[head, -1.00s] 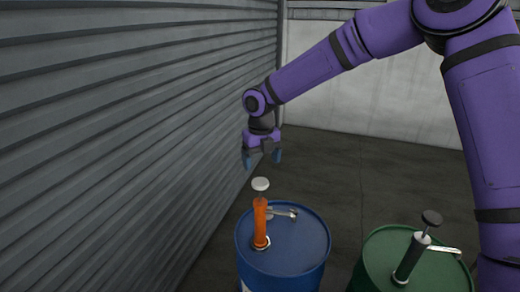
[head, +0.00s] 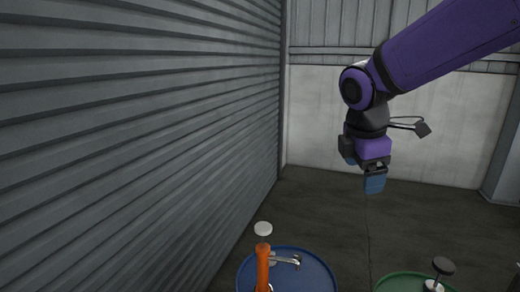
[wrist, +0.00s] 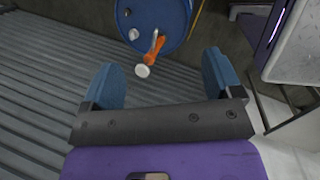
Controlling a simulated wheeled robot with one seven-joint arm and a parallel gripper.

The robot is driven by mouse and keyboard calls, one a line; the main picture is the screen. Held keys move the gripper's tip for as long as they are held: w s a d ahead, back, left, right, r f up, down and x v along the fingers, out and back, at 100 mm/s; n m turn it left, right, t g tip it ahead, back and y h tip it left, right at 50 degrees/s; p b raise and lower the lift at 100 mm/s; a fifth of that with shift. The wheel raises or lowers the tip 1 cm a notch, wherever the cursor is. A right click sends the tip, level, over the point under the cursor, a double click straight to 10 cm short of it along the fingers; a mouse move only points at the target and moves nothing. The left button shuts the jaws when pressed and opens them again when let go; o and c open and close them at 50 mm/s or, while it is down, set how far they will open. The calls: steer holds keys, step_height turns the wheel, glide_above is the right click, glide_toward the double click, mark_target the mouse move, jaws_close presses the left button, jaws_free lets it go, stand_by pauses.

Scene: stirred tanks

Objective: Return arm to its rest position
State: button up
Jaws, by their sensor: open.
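My purple arm (head: 450,45) reaches in from the upper right of the head view. My gripper (head: 374,184) hangs from it with blue fingertips, in the air above and behind the drums, clear of them. In the wrist view my gripper (wrist: 165,85) has its two blue fingers wide apart with nothing between them. A blue drum (head: 315,268) at the bottom of the head view carries an orange pump (head: 263,262) with a white knob. The drum (wrist: 175,12) and the pump (wrist: 155,50) also show in the wrist view, beyond the fingers.
A green drum (head: 400,284) with a black-knobbed pump (head: 443,266) is at the bottom right, partly cut off. A grey corrugated wall (head: 140,130) fills the left side. A pale wall (head: 430,115) stands behind. The floor (head: 320,215) behind the drums is clear.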

steer(key=s+d+r+m+t+y, duration=0.1)
steer(key=s+d+m, duration=0.4)
steer(key=s+m, duration=0.4)
steer(key=s+d+r+m+t+y, duration=0.1)
steer(key=s+d+m, duration=0.3)
steer(key=s+m, duration=0.5)
steer(key=shift+s+d+r+m+t, duration=0.3)
steer(key=shift+s+d+r+t, duration=0.05)
steer(key=shift+s+t, duration=0.05)
